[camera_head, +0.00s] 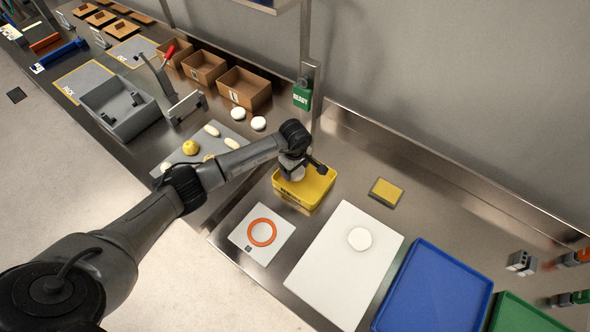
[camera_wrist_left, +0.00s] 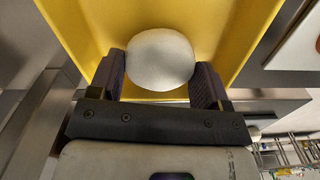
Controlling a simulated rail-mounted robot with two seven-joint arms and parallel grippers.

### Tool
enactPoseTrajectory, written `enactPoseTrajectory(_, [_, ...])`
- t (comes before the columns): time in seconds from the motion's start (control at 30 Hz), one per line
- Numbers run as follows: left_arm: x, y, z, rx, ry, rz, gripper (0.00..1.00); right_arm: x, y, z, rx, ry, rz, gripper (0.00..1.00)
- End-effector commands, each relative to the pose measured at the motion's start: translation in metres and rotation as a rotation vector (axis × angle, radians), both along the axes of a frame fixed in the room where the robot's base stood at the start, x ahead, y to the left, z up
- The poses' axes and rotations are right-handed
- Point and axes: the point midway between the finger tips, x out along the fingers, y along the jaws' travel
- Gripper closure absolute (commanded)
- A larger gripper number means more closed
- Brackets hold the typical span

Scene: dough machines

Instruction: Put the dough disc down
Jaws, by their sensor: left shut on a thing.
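My left gripper (camera_head: 304,168) is over the yellow bin (camera_head: 312,193). In the left wrist view my left gripper (camera_wrist_left: 161,85) is shut on a white dough disc (camera_wrist_left: 160,58), with one dark finger on each side of it. The disc (camera_head: 297,174) also shows below the gripper in the head view, partly hidden. The yellow bin (camera_wrist_left: 88,32) fills the background of the wrist view. I cannot tell whether the disc touches the bin's floor. Another white disc (camera_head: 360,239) lies on the white board (camera_head: 331,290). My right gripper is not in view.
A white card with an orange ring (camera_head: 262,232) lies left of the board. A blue tray (camera_head: 437,290) and a green tray (camera_head: 515,318) are to the right. A yellow pad (camera_head: 386,192) lies behind the board. A green READY sign (camera_head: 302,96) stands by the wall post.

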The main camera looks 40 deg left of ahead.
Motion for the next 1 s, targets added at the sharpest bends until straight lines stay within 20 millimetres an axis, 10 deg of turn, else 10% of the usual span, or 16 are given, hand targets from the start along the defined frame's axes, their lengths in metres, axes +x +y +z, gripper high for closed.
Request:
enactPoseTrajectory(0.5, [0.000,0.000,-0.018,0.001,-0.001,-0.002,0.51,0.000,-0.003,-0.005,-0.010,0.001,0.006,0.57])
enactPoseTrajectory(0.53, [0.000,0.000,-0.016,0.001,-0.001,-0.001,0.26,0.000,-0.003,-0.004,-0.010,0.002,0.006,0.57])
enactPoseTrajectory(0.6, [0.000,0.000,-0.016,0.000,0.000,-0.001,0.20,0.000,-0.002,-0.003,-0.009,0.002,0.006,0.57])
enactPoseTrajectory(1.0, [0.000,0.000,-0.015,0.000,-0.001,-0.001,0.03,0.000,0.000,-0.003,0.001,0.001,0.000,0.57])
